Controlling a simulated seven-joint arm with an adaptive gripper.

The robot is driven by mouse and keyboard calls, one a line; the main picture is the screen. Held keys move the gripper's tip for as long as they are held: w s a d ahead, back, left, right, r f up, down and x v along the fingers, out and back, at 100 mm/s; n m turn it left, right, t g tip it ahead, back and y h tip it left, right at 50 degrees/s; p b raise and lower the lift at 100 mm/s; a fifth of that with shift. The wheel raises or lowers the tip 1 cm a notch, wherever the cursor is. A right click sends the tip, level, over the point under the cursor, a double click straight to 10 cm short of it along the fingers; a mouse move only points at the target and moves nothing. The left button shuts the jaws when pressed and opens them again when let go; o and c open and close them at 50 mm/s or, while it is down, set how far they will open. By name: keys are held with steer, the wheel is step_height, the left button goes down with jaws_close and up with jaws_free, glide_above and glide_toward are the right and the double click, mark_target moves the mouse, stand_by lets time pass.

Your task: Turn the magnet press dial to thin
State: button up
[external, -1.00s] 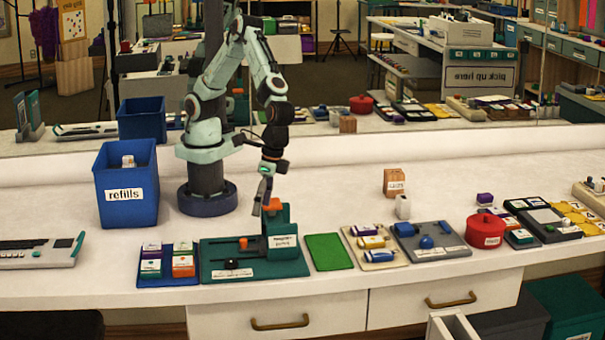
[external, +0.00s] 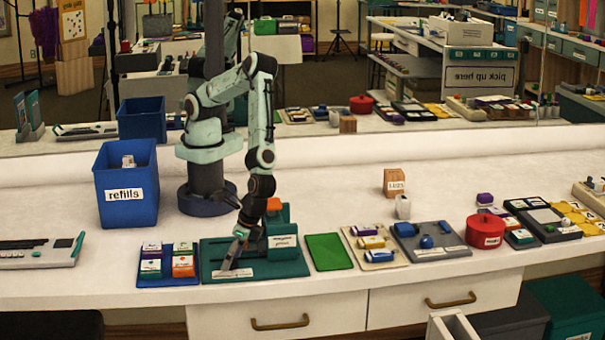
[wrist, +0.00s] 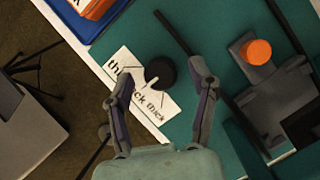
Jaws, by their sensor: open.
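The magnet press is a dark green base (external: 291,268) with a raised block and an orange part (external: 273,204) on top; in the wrist view the orange part (wrist: 256,52) is at the right. The black round dial (wrist: 160,73) has a light pointer and sits by a white label (wrist: 146,104) with "thick" partly readable. My gripper (external: 231,262) is low over the press's left front, hiding the dial in the external view. In the wrist view my gripper (wrist: 164,92) is open, its two fingers on either side of the dial and label. I cannot tell whether they touch the dial.
A blue tray (external: 168,282) with several small boxes stands close left of the press. A green mat (external: 328,252) lies to its right. A blue refills bin (external: 126,185) stands behind left. The counter's front edge is close to the dial.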

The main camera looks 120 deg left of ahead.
jaws_close()
steer(key=shift+m, duration=0.3)
steer(key=m+y, duration=0.2)
steer(key=m, duration=0.3)
steer(key=shift+d, duration=0.15)
steer(key=m+y, duration=0.1)
steer(key=m, duration=0.1)
steer(key=m+y, duration=0.1)
steer(key=m, duration=0.2)
steer(key=shift+t, duration=0.4)
steer(key=shift+m, duration=0.3)
